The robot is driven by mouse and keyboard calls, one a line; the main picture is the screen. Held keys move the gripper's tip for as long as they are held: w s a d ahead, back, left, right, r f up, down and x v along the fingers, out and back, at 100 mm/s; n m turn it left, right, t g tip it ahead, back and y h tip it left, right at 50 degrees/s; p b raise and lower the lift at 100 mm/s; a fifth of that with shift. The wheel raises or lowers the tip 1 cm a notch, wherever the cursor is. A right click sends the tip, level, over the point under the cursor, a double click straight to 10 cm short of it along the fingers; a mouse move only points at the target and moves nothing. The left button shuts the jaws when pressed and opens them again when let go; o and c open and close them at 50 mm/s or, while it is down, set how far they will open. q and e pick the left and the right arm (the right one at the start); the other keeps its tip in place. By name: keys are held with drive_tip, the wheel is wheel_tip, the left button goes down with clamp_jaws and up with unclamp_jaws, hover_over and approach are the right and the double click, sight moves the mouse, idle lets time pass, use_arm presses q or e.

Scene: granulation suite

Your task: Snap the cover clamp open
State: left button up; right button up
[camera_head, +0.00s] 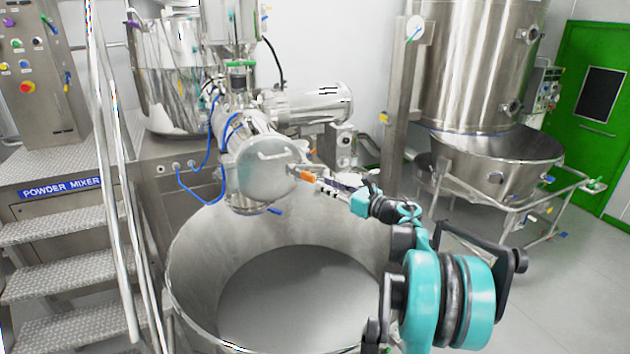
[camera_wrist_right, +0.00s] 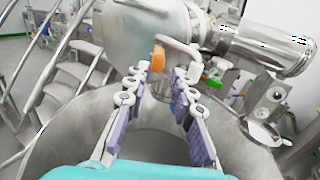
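The cover (camera_head: 265,178) is a round steel end plate with a bar handle on the horizontal mixer housing. The cover clamp shows as an orange tab (camera_head: 308,176) at the cover's right edge; it also shows in the right wrist view (camera_wrist_right: 158,58). My right gripper (camera_head: 328,185) reaches in from the right, its fingertips close to the tab. In the right wrist view the two fingers are spread, and the orange tab appears between and just beyond their tips. I cannot tell whether a finger touches it. My left gripper is in neither view.
A large open steel bowl (camera_head: 205,262) stands below the cover and my right arm. Steps with steel handrails (camera_head: 112,180) are at the left. A steel vessel on a wheeled frame (camera_head: 490,150) stands at the right. Blue hoses (camera_head: 190,188) hang beside the housing.

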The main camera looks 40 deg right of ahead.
drive_tip(key=s, duration=0.3)
drive_tip(key=shift+s+d, duration=0.35)
drive_tip(key=shift+d, duration=0.05)
drive_tip(key=a+r+m+t+h+b, duration=0.2)
drive_tip(key=a+m+h+b, duration=0.8)
drive_tip(key=m, duration=1)
drive_tip(key=s+a+f+m+g+y+b, duration=0.2)
drive_tip(key=s+a+f+m+g, duration=0.2)
drive_tip(key=a+f, duration=0.5)
drive_tip(key=s+a+f+m+g+y+b, duration=0.2)
drive_tip(key=s+a+f+m, duration=0.6)
drive_tip(key=f, duration=0.8)
drive_tip(key=s+a+f+m+g+y+b, duration=0.2)
drive_tip(key=s+a+f+m+g+b, duration=0.2)
drive_tip(key=s+a+f, duration=0.6)
wheel_tip(320, 180, down, 3)
drive_tip(key=m+g, duration=0.2)
drive_tip(key=shift+a+r+g+y, duration=0.15)
drive_tip(key=shift+a+g+y, duration=0.1)
drive_tip(key=shift+g+y, duration=0.05)
